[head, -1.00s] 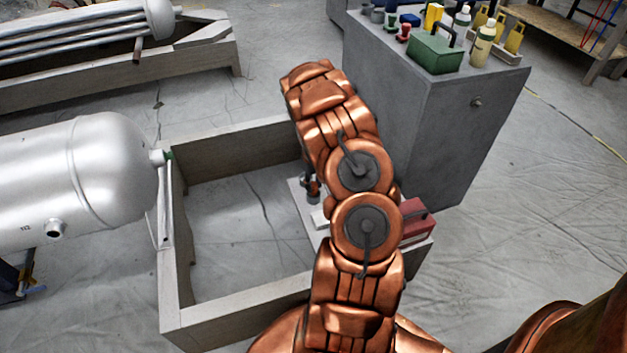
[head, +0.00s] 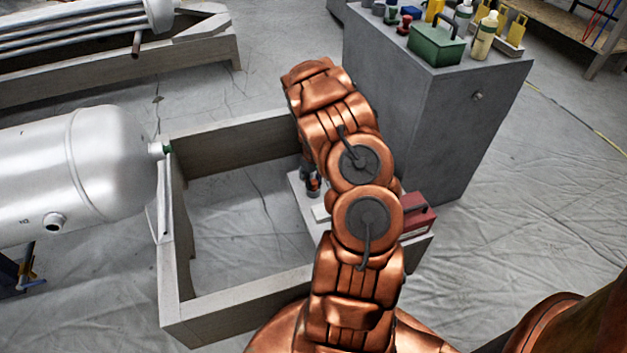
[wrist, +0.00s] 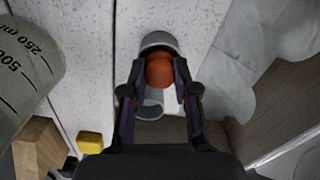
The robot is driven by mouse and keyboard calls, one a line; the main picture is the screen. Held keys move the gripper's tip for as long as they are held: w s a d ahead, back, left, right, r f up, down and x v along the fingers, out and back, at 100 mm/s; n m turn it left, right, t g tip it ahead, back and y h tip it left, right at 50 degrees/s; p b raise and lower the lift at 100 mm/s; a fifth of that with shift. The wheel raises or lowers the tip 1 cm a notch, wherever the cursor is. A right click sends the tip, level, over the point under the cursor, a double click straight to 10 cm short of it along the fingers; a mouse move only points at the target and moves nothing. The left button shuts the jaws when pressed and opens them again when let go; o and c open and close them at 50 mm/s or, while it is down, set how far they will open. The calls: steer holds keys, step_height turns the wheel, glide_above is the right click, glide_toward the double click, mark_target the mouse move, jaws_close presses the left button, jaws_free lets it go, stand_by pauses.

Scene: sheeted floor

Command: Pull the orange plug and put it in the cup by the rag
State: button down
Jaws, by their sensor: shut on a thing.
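The orange plug (wrist: 160,70) is between the two dark fingers of my gripper (wrist: 162,82) in the wrist view, and the fingers are shut on it. A grey rounded piece (wrist: 158,41) sits directly beyond the plug. A grey ring-like piece (wrist: 151,108) shows under the fingers; I cannot tell whether either is the cup. A spot of orange (head: 314,184) shows beside my arm in the head view, where my arm hides most of the gripper. A wavy-edged grey patch (wrist: 225,92) lies to the right; I cannot tell whether it is the rag or floor sheeting.
A measuring vessel (wrist: 25,75), a wooden block (wrist: 38,147) and a yellow block (wrist: 90,141) are left of my gripper. A red box (head: 418,214) stands right of my arm.

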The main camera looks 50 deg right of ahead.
steer(key=shift+f, duration=0.25)
steer(key=c, duration=0.8)
jaws_free()
step_height(320, 180, up, 12)
